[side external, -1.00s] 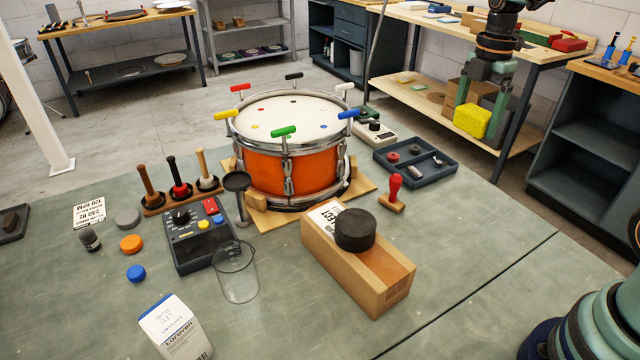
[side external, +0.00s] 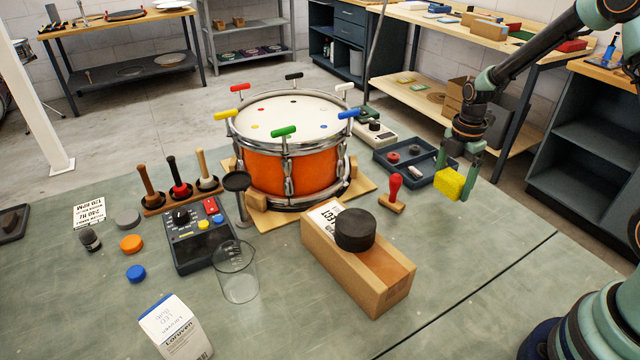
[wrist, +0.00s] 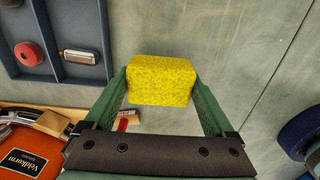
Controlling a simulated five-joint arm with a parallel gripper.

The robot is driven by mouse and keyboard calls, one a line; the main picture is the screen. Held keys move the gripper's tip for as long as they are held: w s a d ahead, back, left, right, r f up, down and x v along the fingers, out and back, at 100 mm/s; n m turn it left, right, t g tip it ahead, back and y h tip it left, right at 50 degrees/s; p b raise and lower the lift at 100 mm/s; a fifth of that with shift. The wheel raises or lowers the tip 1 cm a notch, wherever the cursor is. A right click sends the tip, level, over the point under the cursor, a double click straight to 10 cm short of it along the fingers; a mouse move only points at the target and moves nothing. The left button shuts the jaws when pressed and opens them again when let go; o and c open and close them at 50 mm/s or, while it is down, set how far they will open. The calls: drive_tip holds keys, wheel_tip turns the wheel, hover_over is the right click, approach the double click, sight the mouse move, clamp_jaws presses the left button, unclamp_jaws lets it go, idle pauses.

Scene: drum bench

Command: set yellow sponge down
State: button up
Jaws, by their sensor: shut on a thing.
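The yellow sponge (side external: 451,184) is held between the two fingers of my gripper (side external: 456,178), at the right of the side external view. It also shows in the wrist view (wrist: 160,80), with a green finger on each side of it. My gripper is shut on the sponge. The sponge appears to be above the green bench top (side external: 480,250), just right of the dark tray; I cannot tell the exact height.
The dark divided tray (side external: 415,175) with small parts lies left of the sponge. A red-handled stamp (side external: 394,190) stands nearby. An orange drum (side external: 290,170) and a wooden block (side external: 350,270) with a black puck (side external: 355,230) are further left. The bench's right front is clear.

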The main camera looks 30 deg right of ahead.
sight(449, 193)
drive_tip(key=shift+f, duration=1.8)
drive_tip(key=shift+f, duration=0.1)
drive_tip(key=o, duration=1)
wheel_tip(449, 193, up, 12)
drive_tip(key=shift+r, duration=0.1)
drive_tip(key=s+a+r+m+t, duration=0.5)
drive_tip(key=s+a+r+m, duration=0.7)
drive_tip(key=m, duration=0.6)
drive_tip(key=shift+a+r+t, duration=0.25)
drive_tip(key=shift+a+t, duration=0.05)
drive_tip(key=shift+a, duration=0.2)
